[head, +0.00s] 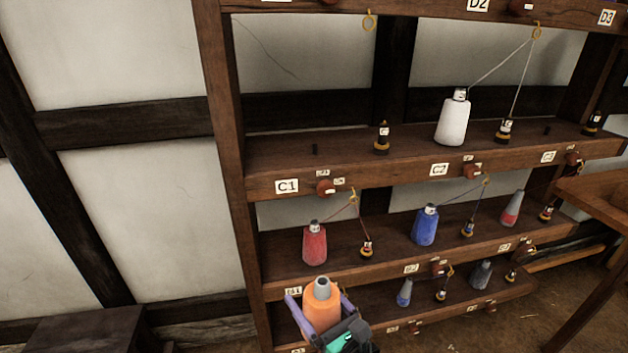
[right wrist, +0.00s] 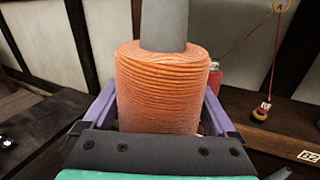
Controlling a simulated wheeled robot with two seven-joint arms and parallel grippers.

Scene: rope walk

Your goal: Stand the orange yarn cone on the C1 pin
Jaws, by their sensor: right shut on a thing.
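The orange yarn cone (head: 321,305) is upright in my right gripper (head: 322,318), with its grey tip at the top. The right wrist view shows the cone (right wrist: 162,90) between the purple fingers of the right gripper (right wrist: 160,118). The gripper is shut on it, in front of the lower shelves and below the C1 label (head: 287,186). The C1 pin (head: 314,149) is a short dark peg standing bare on the shelf above that label. My left gripper is not in view.
A white cone (head: 453,118) stands at C2, its thread running up to a ring. Red (head: 314,243) and blue (head: 425,226) cones stand on the shelf below. A small dark, yellow-banded weight (head: 382,138) stands right of the C1 pin. A wooden post (head: 226,150) bounds the rack's left side.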

